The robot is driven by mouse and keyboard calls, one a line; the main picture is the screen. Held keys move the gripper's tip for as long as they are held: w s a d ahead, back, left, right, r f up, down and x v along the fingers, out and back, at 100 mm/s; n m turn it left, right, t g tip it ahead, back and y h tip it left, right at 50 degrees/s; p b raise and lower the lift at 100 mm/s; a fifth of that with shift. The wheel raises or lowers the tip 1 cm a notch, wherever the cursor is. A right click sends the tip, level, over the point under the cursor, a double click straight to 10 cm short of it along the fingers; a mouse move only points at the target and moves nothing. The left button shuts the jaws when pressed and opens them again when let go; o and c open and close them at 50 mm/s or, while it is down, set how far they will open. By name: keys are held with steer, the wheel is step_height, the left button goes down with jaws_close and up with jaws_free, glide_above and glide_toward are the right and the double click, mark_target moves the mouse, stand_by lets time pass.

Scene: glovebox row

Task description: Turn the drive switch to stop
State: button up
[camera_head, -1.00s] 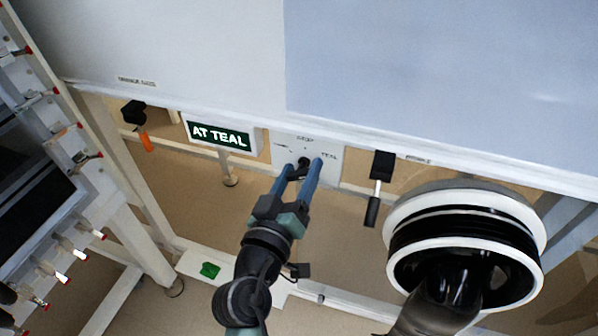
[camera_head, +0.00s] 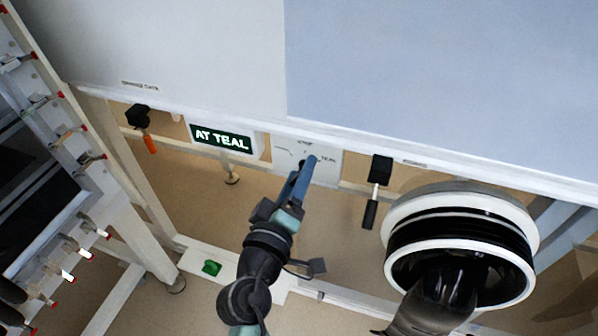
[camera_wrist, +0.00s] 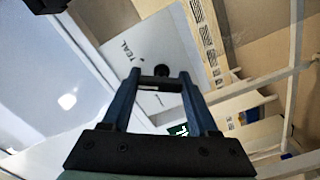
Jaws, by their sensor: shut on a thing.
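The drive switch (camera_wrist: 160,82) is a dark bar-shaped knob on a pale plate (camera_head: 328,172) under the white housing. In the wrist view it lies between the blue fingertips of my gripper (camera_wrist: 160,80), which is shut on it. In the head view my gripper (camera_head: 304,166) reaches up to the plate, its fingers nearly in line, and hides most of the knob. Small print stands above the knob, too blurred to read surely; TEAL is on its right, and another mark on its left. The lit sign (camera_head: 221,138) left of the plate reads AT TEAL.
A black lever with an orange tip (camera_head: 144,130) hangs at left, and a black-handled lever (camera_head: 376,190) right of the plate. A large black-and-white round port (camera_head: 460,245) is at lower right. A rack with red-tipped valves (camera_head: 60,130) stands at left.

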stand_by(0.3)
steer(key=o, duration=1.4)
steer(key=shift+s, duration=0.15)
steer(key=v, duration=1.2)
steer(key=shift+s+a, duration=0.2)
steer(key=shift+s, duration=0.15)
